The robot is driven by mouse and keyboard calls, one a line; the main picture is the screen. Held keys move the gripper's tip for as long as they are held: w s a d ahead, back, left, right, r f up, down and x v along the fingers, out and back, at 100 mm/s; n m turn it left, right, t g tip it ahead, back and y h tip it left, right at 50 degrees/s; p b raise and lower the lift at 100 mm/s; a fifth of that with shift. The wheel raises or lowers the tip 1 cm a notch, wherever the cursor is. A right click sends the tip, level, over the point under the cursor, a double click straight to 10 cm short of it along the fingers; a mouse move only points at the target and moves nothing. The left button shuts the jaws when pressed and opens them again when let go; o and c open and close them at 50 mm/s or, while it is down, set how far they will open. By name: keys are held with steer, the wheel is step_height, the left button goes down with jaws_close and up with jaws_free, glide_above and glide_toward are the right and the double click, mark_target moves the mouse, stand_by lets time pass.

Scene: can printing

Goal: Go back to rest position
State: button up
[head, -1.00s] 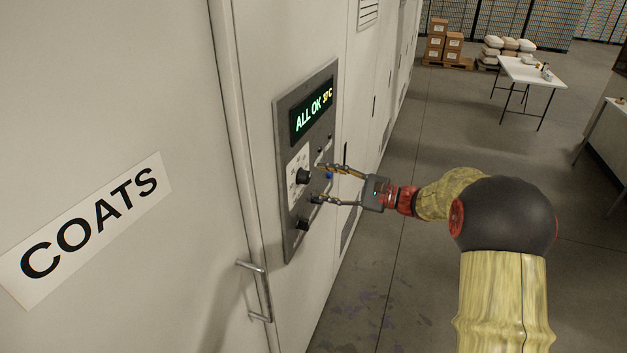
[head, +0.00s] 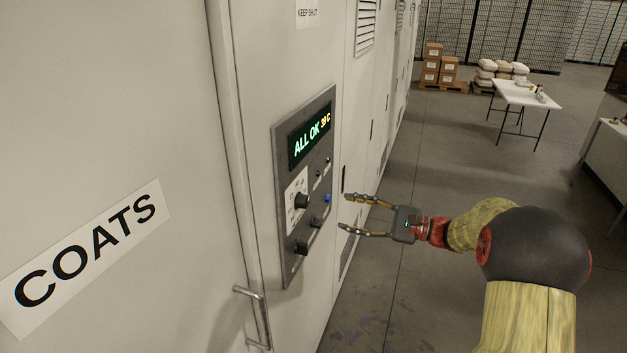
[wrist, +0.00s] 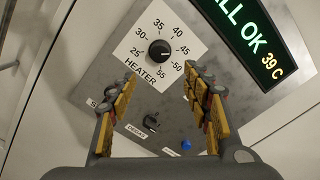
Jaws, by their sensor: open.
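My gripper (head: 346,211) is open and empty in the head view, a short way to the right of the grey control panel (head: 291,255) and apart from it. In the wrist view its two fingers (wrist: 158,105) stand wide apart with the panel in front of them. The black heater knob (head: 301,201) sits on a white dial plate; it also shows in the wrist view (wrist: 160,50). The display (head: 311,138) reads "ALL OK 39 C".
The panel is on a white cabinet wall with a "COATS" sign (head: 90,255) and a metal handle (head: 256,318). A white table (head: 520,95) and stacked boxes (head: 431,68) stand far back. The floor (head: 440,130) between is clear.

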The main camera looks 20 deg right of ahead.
steer(key=s+a+f+n+g+h+b, duration=0.1)
steer(key=s+a+f+n+g+h, duration=0.2)
steer(key=s+f, duration=0.45)
steer(key=s+a+f+n+g+h, duration=0.1)
steer(key=s+a+f+g+h, duration=0.2)
steer(key=s+f, duration=0.45)
steer(key=s+d+r+n+g+h+b, duration=0.1)
steer(key=s+n+g+h+b, duration=0.15)
steer(key=s+n+h, duration=0.9)
steer(key=s+a+r+t+y+b, duration=0.3)
steer(key=s+a+r+b, duration=0.1)
steer(key=s, duration=0.4)
steer(key=shift+a+r+n, duration=0.35)
steer(key=shift+r, duration=0.1)
steer(key=shift+t, duration=0.25)
steer(key=shift+c, duration=0.6)
